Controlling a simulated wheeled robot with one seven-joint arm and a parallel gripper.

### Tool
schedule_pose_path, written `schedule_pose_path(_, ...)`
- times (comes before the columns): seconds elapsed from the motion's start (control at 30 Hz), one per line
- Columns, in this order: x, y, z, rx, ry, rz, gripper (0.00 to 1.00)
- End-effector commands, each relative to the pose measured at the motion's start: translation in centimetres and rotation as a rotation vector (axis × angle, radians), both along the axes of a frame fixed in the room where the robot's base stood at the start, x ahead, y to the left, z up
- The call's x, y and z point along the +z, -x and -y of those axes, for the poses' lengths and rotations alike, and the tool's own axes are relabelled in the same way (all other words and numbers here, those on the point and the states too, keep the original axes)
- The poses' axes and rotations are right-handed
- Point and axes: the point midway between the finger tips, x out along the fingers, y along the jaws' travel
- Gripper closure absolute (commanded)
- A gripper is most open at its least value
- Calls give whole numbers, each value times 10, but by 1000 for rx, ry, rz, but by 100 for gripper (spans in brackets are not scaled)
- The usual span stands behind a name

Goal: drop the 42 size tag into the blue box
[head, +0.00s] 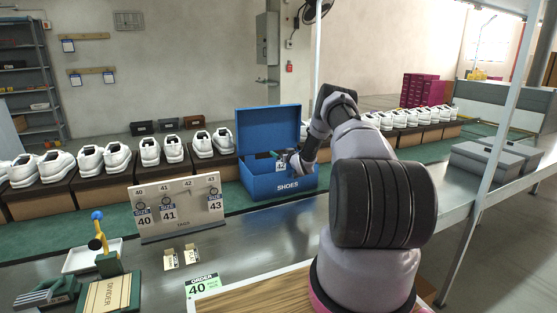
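The open blue box (284,187), marked SHOES, stands on the bench with its lid (268,128) raised at the back. My gripper (283,157) is over its opening, with the arm reaching in from the right. A small pale tag (280,166) hangs at the fingertips, inside the outline of the opening. Its number is too small to read. The tag stand (180,222) carries tags 40 (144,216), 41 (168,210) and 43 (215,203). The place marked 42 is empty. The fingers are small and partly hidden.
White shoes on brown boxes (90,184) line the back at left and right. A green order card (203,286) reading 40 lies at the front. Two small cards (181,257) lie before the stand. A divider tool (108,290) and white tray (90,257) are at left.

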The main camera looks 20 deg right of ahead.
Motion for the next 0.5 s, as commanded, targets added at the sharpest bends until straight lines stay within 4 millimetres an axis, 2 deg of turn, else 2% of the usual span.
schedule_pose_path(0.27, 1, 4, 1, -1, 0, 0, 0)
schedule_pose_path(0.37, 1, 14, 2, -1, -2, -2, 0)
schedule_pose_path(0.5, 4, 40, 3, -1, -2, -2, 0)
